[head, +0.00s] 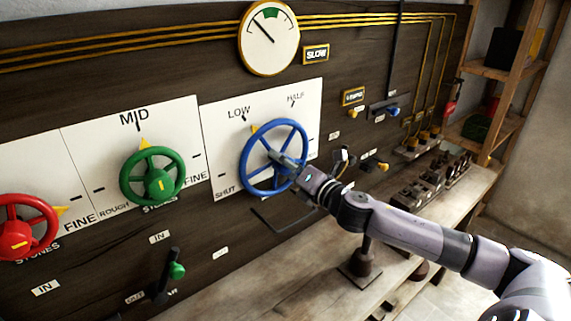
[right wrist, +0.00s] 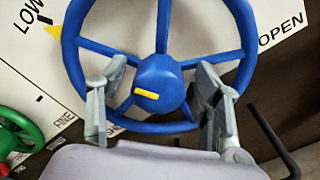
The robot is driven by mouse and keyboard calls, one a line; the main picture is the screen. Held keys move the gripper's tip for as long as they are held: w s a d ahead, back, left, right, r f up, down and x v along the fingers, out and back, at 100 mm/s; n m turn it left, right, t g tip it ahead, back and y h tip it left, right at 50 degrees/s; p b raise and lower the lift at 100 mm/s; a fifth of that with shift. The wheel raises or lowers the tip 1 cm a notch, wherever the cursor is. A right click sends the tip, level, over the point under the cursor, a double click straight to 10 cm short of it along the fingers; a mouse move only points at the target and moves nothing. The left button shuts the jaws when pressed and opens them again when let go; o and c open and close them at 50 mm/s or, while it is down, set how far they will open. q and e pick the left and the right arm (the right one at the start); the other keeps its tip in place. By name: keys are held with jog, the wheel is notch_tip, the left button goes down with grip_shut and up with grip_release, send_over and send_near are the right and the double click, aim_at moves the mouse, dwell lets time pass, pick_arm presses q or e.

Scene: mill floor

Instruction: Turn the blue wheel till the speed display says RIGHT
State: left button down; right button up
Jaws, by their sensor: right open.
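The blue wheel (head: 244,160) is mounted on a white plate marked SHUT, LOW and HALF. Its yellow pointer is near LOW. The right wrist view shows its hub (right wrist: 160,82) and an OPEN mark at right. The speed display (head: 316,54) reads SLOW. My right gripper (head: 282,161) is at the wheel's face. In the right wrist view its open fingers (right wrist: 160,80) stand on either side of the hub, in front of the spokes; I cannot tell whether they touch the wheel. My left gripper is out of view.
A round gauge (head: 268,38) hangs left of the display. A green wheel (head: 160,184) and a red wheel (head: 16,240) are at left. A green-knobbed lever (head: 176,270) is below. Several small parts stand on the bench (head: 447,210) at right, near wooden shelves (head: 484,70).

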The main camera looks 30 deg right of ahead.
jog(key=s+d, duration=0.1)
jog(key=s, duration=1.1)
dwell(0.4)
jog(key=shift+f, duration=0.15)
dwell(0.4)
